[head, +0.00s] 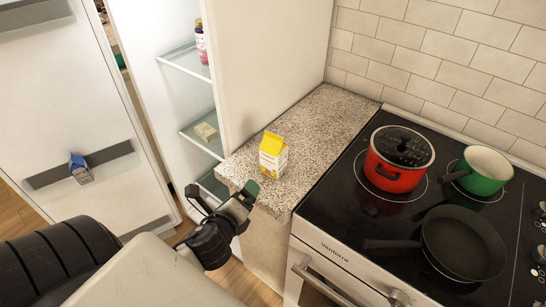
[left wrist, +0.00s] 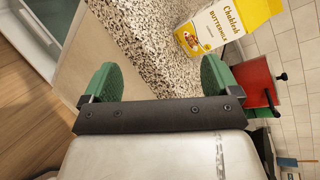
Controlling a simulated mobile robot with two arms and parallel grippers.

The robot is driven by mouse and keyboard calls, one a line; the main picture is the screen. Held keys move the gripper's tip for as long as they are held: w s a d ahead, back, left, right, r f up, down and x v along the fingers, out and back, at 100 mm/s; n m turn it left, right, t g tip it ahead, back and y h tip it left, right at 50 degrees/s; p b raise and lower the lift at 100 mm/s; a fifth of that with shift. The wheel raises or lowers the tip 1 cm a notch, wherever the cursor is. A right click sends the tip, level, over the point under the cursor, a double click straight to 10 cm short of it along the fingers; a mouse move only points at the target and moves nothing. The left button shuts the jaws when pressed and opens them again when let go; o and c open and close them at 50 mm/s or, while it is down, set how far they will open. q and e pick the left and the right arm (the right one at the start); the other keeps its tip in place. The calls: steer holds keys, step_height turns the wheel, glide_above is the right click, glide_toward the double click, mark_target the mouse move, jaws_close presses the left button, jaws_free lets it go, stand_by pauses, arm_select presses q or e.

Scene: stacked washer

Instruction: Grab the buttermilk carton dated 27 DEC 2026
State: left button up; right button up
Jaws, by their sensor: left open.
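A yellow and white carton (head: 273,157) stands upright on the speckled counter, near its front left edge. My left gripper (head: 243,197) is at the counter's front corner, in front of and left of the carton. In the left wrist view its green-padded fingers (left wrist: 160,75) are wide apart with nothing between them, and the carton lies beyond the right finger. My right gripper is not in view.
The granite counter (head: 325,122) is otherwise clear. To its right a black stove holds a red pot (head: 398,158), a green pan (head: 484,170) and a black skillet (head: 462,243). Left are an open fridge with glass shelves (head: 187,60) and a blue-topped carton (head: 80,169) in the door.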

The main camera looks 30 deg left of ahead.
mark_target(267, 157)
arm_select(q)
steer(key=w+r+m+t+h, duration=0.1)
steer(key=w+r+m, duration=0.1)
steer(key=m, duration=0.2)
steer(key=w+r+m+t+h+p, duration=0.1)
steer(key=w+r+m, duration=0.1)
steer(key=m, duration=0.3)
steer(key=w+d+r+m+t+h, duration=0.1)
steer(key=w+r+m+t+h, duration=0.1)
steer(key=w+m, duration=0.2)
steer(key=shift+w+m, duration=0.15)
steer(key=shift+m, duration=0.25)
steer(key=w+p, duration=0.1)
steer(key=w, duration=0.4)
steer(key=shift+w+a+f+p, duration=0.1)
steer(key=shift+w+f+p, duration=0.1)
steer(key=shift+w+p, duration=0.15)
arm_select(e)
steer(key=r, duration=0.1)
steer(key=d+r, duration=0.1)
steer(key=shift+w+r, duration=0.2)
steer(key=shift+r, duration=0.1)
arm_select(q)
steer(key=shift+s, duration=0.15)
steer(key=shift+c, duration=1.2)
steer(key=c, duration=1)
